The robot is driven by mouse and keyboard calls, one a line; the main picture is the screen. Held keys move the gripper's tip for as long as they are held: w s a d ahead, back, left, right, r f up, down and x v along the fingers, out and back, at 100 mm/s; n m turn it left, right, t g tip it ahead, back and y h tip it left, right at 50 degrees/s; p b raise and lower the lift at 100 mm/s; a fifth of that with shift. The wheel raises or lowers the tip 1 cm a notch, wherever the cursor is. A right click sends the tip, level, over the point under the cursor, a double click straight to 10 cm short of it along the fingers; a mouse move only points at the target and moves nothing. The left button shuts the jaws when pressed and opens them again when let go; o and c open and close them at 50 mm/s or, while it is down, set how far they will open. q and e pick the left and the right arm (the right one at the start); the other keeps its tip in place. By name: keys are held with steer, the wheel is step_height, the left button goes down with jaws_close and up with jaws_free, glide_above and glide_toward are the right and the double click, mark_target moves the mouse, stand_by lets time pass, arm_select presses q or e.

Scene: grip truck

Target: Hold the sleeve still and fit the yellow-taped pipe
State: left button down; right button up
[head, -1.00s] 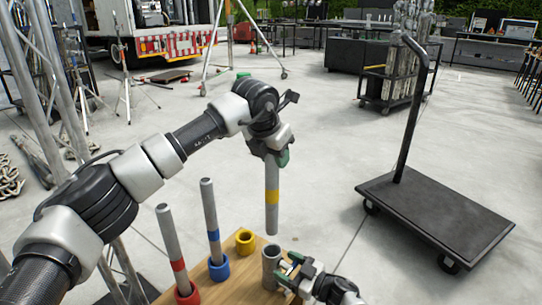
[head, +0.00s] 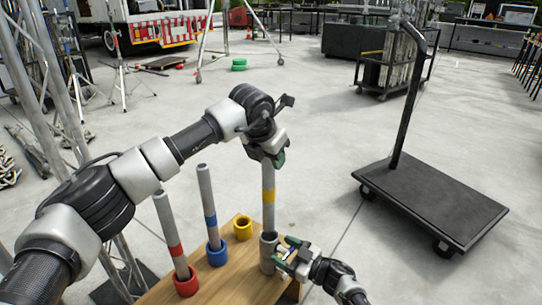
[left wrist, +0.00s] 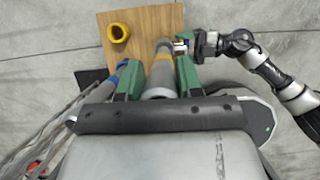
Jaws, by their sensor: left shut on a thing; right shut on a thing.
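The yellow-taped pipe (head: 268,180) is grey and upright, with a yellow band (head: 269,196). My left gripper (head: 275,160) is shut on its upper end. The pipe also shows between the green fingers in the left wrist view (left wrist: 161,79). The grey sleeve (head: 267,254) stands on the wooden table near its right edge. The pipe's lower end is at the sleeve's mouth; I cannot tell how far inside it is. My right gripper (head: 287,256) is shut on the sleeve from the right side.
A red-banded pipe (head: 168,229) stands in a red sleeve (head: 187,282), and a blue-banded pipe (head: 207,200) in a blue sleeve (head: 217,255). An empty yellow sleeve (head: 242,228) stands left of the grey one. The wooden table (head: 228,285) has bare room in front. A black cart (head: 430,200) stands right.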

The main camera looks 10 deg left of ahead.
mark_target(271, 188)
arm_select(q)
steer(key=shift+f, duration=0.6)
stand_by(0.3)
steer(key=shift+f, duration=1.1)
steer(key=shift+f, duration=0.35)
steer(key=shift+f, duration=2.4)
steer(key=shift+f, duration=0.25)
steer(key=c, duration=0.7)
jaws_free()
steer(key=shift+o, duration=0.2)
steer(key=v, duration=1.2)
